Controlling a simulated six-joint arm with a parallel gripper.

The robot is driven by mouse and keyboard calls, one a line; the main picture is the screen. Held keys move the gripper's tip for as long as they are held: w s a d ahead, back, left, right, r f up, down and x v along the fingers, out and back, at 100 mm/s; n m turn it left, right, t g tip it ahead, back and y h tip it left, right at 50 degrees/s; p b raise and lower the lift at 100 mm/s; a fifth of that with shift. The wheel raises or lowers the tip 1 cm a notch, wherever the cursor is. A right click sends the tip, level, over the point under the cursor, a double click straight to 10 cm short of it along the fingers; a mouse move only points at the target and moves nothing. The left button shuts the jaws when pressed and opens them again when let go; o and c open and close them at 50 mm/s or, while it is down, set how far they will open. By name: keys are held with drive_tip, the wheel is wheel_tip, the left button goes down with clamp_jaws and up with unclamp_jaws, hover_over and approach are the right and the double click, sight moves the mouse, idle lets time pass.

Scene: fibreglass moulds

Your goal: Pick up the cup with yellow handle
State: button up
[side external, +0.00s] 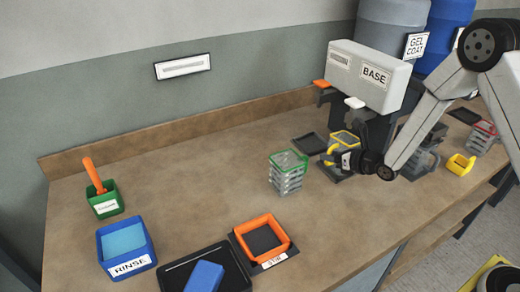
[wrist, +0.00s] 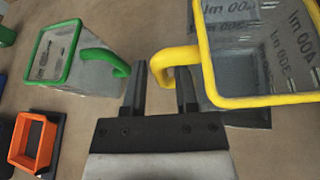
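The cup with the yellow handle (wrist: 260,60) is clear, marked in ml, with a yellow rim. In the wrist view it stands at upper right; its yellow handle (wrist: 172,62) reaches toward my gripper (wrist: 160,80). My gripper is open, and the handle's outer end shows between its two fingers. I cannot tell whether they touch. In the side view the yellow-rimmed cup (side external: 346,136) sits on a dark stand below the dispenser, partly hidden behind my gripper (side external: 345,160).
A green-rimmed cup (side external: 287,172) stands close on the left; its green handle (wrist: 112,62) is near my left finger. The BASE dispenser (side external: 368,75) rises behind. A yellow holder (side external: 461,164) and red-rimmed cups (side external: 483,138) are at right. The orange container (side external: 262,240) is at front.

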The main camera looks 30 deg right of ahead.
idle(0.3)
clamp_jaws()
drive_tip(key=shift+r, duration=0.15)
drive_tip(key=w+a+r, duration=0.1)
drive_tip(key=w+a, duration=0.2)
drive_tip(key=w, duration=0.5)
drive_tip(key=w+a+r, duration=0.2)
drive_tip(key=w+a, duration=0.1)
drive_tip(key=w, duration=0.6)
idle(0.5)
drive_tip(key=shift+a+r, duration=0.1)
drive_tip(key=shift+a, duration=0.05)
drive_tip(key=shift+s, duration=0.1)
idle(0.4)
